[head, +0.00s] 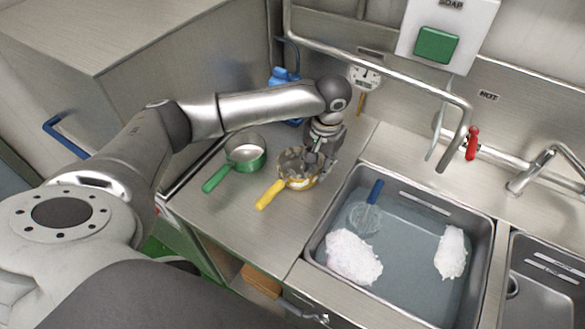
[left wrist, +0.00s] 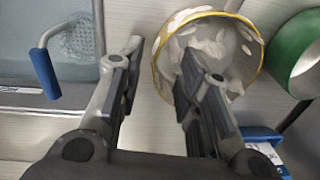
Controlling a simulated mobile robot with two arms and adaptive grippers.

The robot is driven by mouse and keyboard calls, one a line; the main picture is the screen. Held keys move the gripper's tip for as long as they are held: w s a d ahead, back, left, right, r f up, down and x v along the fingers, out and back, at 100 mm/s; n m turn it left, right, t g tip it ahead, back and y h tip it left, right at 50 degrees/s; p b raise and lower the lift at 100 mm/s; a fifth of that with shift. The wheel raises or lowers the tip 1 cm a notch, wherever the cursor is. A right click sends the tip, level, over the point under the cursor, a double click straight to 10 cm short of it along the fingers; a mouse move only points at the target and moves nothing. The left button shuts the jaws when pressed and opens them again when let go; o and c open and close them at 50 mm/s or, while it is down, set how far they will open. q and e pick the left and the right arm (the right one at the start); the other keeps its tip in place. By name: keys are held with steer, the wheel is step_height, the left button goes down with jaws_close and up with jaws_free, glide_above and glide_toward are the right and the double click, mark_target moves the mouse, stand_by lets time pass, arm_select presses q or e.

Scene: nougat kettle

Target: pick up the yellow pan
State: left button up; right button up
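The yellow pan (head: 269,195) sits on the steel counter left of the sink, its yellow handle pointing to the lower left. Pale pieces lie inside it. In the left wrist view the pan (left wrist: 228,42) shows its yellow rim at the upper middle. My left gripper (head: 318,152) is over the pan and partly hides it. In the left wrist view my left gripper (left wrist: 162,56) is open, one finger outside the rim and the other over the pan's inside. I cannot tell if either finger touches it. My right gripper is not in view.
A green pan (head: 246,155) stands close on the left. A water-filled sink (head: 400,205) on the right holds white foam and a blue-handled strainer (head: 374,192). A blue item (head: 284,76) is behind my arm. A pipe (head: 390,62) runs above the sink.

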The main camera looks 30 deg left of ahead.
mark_target(315, 178)
arm_select(q)
steer(key=f, duration=0.2)
steer(key=f+p, duration=0.1)
steer(key=f, duration=0.2)
steer(key=shift+s+a, duration=0.15)
steer(key=shift+a, duration=0.05)
steer(key=shift+r, duration=0.1)
jaws_close()
